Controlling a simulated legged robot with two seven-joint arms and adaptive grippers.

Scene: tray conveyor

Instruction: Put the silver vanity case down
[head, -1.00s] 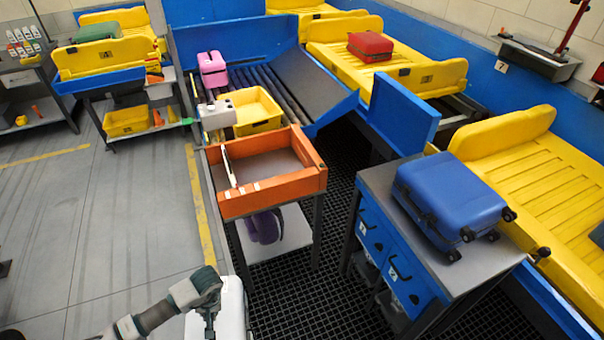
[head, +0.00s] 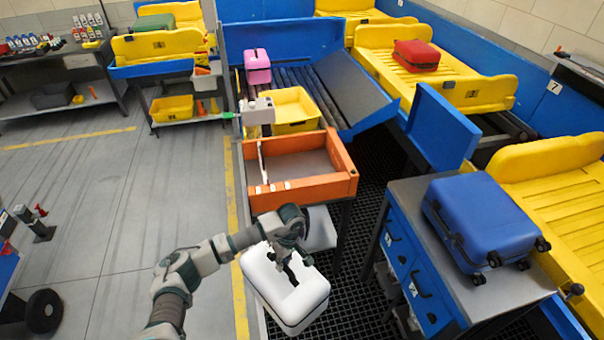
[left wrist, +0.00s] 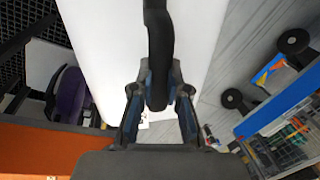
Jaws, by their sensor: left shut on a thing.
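The silver vanity case (head: 312,300), pale and almost white, hangs from my left gripper (head: 293,262) at the bottom middle of the head view, just in front of the orange-sided tray table (head: 305,190). In the left wrist view my left gripper (left wrist: 160,105) is shut on the dark handle of the case, whose pale top (left wrist: 108,40) fills the middle. The underside of the case is hidden. The orange side (left wrist: 50,150) shows at the lower left of the wrist view. My right gripper is not in view.
A blue suitcase (head: 482,222) lies on a grey-topped cabinet (head: 425,195) at right. A yellow tray (head: 290,107) and a pink case (head: 257,66) sit on the rollers. A purple thing (left wrist: 70,95) is under the orange table. Open floor (head: 90,190) lies left.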

